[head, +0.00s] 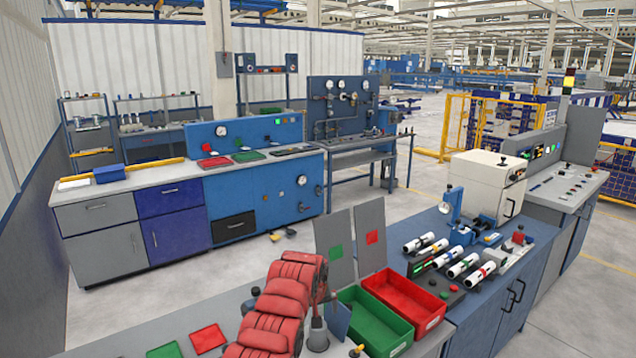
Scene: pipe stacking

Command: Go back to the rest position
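Several short white pipes (462,265) with dark ends and coloured bands lie side by side on a dark rack on the right part of the near bench. A green bin (352,296) and a red bin (428,329) stand on the bench left of the pipes. Their visible insides look empty. Behind them stand two grey panels, one with a green square (336,252) and one with a red square (372,237). Neither of my grippers can be made out in the head view.
A red segmented object (275,315) sits at the bottom centre; I cannot tell what it is. Flat green (164,351) and red (208,338) plates lie to its left. A cream box machine (485,183) stands behind the pipes. Open floor separates this bench from the blue bench (265,195).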

